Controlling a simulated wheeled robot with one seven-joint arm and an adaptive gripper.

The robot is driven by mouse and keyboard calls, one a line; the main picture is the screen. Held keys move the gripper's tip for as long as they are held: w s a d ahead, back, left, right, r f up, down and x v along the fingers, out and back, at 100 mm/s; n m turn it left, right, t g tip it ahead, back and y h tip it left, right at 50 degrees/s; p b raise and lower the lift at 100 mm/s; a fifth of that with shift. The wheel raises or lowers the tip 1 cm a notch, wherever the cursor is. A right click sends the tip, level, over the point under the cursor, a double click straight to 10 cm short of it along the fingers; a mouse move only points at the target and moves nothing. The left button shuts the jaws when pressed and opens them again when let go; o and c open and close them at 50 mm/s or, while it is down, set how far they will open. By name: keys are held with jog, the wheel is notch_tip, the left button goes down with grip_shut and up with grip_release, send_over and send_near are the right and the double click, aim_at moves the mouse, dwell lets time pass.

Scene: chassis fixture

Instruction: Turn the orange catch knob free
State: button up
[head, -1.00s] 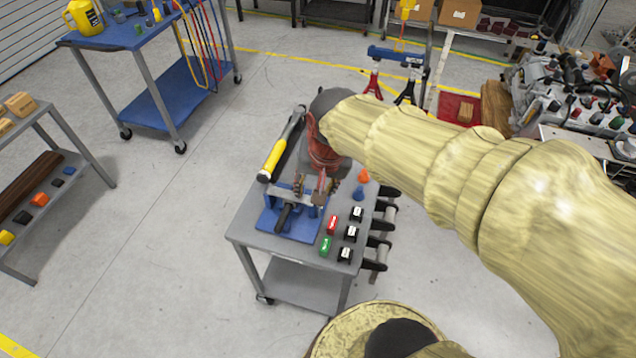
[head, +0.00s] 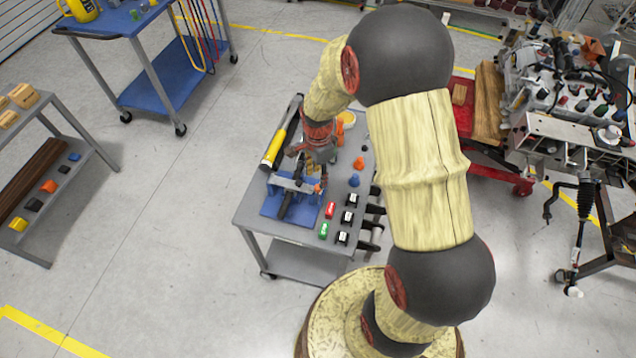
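The chassis fixture stands on the small grey cart, with a blue base plate (head: 274,207), a pale grey crossbar and a black part across its middle. A small orange spot (head: 317,188) shows at the right end of the crossbar and looks like the catch knob; it is too small to tell how it is turned. My gripper (head: 313,169) points down just above and behind the right part of the fixture. Its fingers are small and blend with the fixture, so I cannot tell whether they touch the knob or how far they are apart.
An orange cone (head: 359,163) and a blue piece (head: 354,181) stand at the right. Red (head: 330,210) and green (head: 323,230) pieces and several black labelled blocks lie in front.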

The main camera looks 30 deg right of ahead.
aim_at(318, 186)
notch_tip(318, 186, down, 6)
jog(key=shift+r+b, duration=0.15)
jog(key=shift+b, duration=0.15)
jog(key=shift+c, duration=1.3)
jog(key=c, duration=0.7)
grip_shut()
